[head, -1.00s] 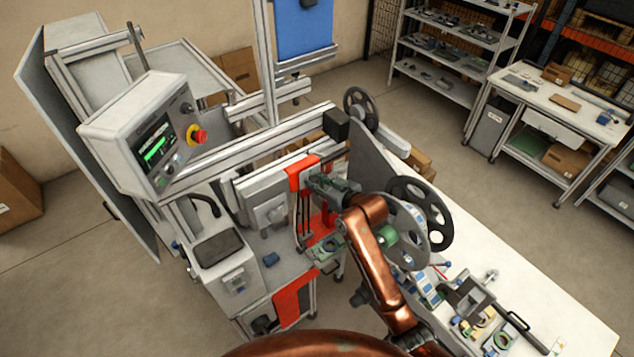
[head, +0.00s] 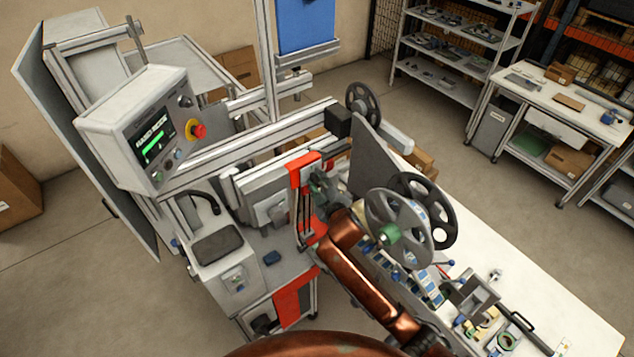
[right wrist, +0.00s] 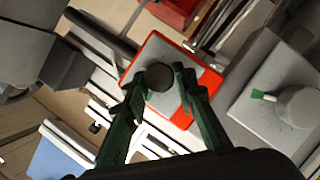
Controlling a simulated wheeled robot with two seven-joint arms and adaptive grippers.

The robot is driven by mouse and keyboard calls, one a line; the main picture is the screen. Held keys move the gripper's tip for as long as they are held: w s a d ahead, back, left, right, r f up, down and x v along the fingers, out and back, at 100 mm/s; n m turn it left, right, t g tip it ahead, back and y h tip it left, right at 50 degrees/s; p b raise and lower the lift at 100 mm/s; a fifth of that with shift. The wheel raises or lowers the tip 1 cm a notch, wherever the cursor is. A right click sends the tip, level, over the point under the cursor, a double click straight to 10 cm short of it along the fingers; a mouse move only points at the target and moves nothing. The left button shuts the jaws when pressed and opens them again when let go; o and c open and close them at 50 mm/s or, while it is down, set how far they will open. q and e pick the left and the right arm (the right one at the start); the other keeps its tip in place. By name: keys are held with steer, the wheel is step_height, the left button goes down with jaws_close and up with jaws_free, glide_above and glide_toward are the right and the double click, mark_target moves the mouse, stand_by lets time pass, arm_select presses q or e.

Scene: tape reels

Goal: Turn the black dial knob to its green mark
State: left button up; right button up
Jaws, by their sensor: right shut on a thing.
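The black dial knob (right wrist: 158,77) is a dark round cap on a grey plate with a red border (right wrist: 150,50) in the right wrist view. The green fingers of my right gripper (right wrist: 159,88) stand on either side of the knob and are shut on it. In the head view my right gripper (head: 322,185) is at the red-edged part of the machine, and the knob is hidden there. I cannot make out a green mark beside the black knob. My left gripper is not in view.
A grey round part (right wrist: 298,105) with a green tab (right wrist: 262,95) sits on a grey panel beside the plate. Tape reels (head: 398,222) stand close to my right arm. A control box with a red stop button (head: 196,131) is at the left.

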steer(key=n+t+b, duration=0.1)
steer(key=n, duration=0.1)
steer(key=n+b, duration=0.1)
steer(key=b, duration=0.1)
steer(key=shift+a+f+n+t+h, duration=0.1)
steer(key=shift+f+n+t+h, duration=0.2)
steer(key=shift+f+n+t, duration=0.1)
steer(key=n+t+b, duration=0.1)
steer(key=n+b, duration=0.1)
steer(key=b, duration=0.1)
steer(key=n+t+b, duration=0.1)
steer(key=n+b, duration=0.2)
steer(key=n+t+y+b, duration=0.1)
steer(key=n+b, duration=0.2)
steer(key=shift+f, duration=0.35)
steer(key=shift+r+n+t+y+b, duration=0.1)
steer(key=shift+n+t+y+b, duration=0.35)
steer(key=shift+n+b, duration=1)
steer(key=shift+n, duration=0.25)
steer(key=o, duration=1.2)
steer(key=shift+r, duration=0.1)
steer(key=shift+c, duration=0.2)
steer(key=shift+s, duration=0.1)
steer(key=v, duration=1.2)
